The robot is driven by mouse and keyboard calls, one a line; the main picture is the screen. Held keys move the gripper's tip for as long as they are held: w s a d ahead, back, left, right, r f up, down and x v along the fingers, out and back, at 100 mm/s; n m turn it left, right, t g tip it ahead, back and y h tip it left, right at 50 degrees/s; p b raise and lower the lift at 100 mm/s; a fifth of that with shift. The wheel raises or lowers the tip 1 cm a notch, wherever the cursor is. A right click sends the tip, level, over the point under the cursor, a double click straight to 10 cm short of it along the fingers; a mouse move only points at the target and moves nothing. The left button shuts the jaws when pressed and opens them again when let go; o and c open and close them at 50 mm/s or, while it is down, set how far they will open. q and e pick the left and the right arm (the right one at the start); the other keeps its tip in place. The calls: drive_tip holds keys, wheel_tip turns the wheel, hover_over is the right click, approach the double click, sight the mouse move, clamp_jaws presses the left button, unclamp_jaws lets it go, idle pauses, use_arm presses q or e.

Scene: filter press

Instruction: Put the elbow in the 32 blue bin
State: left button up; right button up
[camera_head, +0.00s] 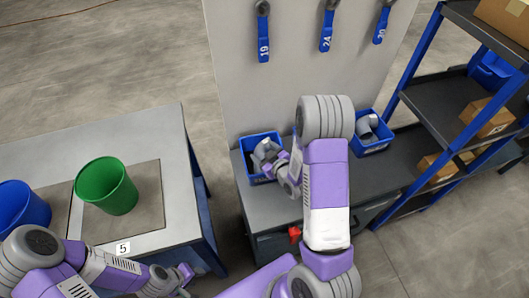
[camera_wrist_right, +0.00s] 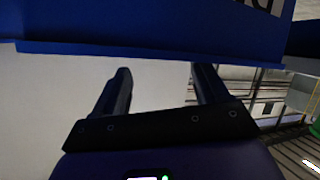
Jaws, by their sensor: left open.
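A blue bin (camera_head: 249,143) stands on the grey cabinet top with grey pipe parts in it, beside my right wrist. A second blue bin (camera_head: 386,136) stands to the right with a grey elbow-like fitting (camera_head: 366,124) in it. No 32 is readable on either bin. My left gripper (camera_head: 186,277) is open and empty, low beside the left table.
A green bucket (camera_head: 106,186) and a blue bucket (camera_head: 20,209) stand on the left table (camera_head: 150,127). Blue handles marked 19, 24 and 30 hang on the upright panel (camera_head: 245,90). A shelf rack (camera_head: 432,93) with cardboard boxes stands at the right.

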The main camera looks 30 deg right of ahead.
drive_tip(key=shift+o, duration=0.2)
drive_tip(key=shift+r, duration=0.1)
drive_tip(key=shift+r+p, duration=0.15)
drive_tip(key=shift+p, duration=0.15)
drive_tip(key=p+v, duration=1.2)
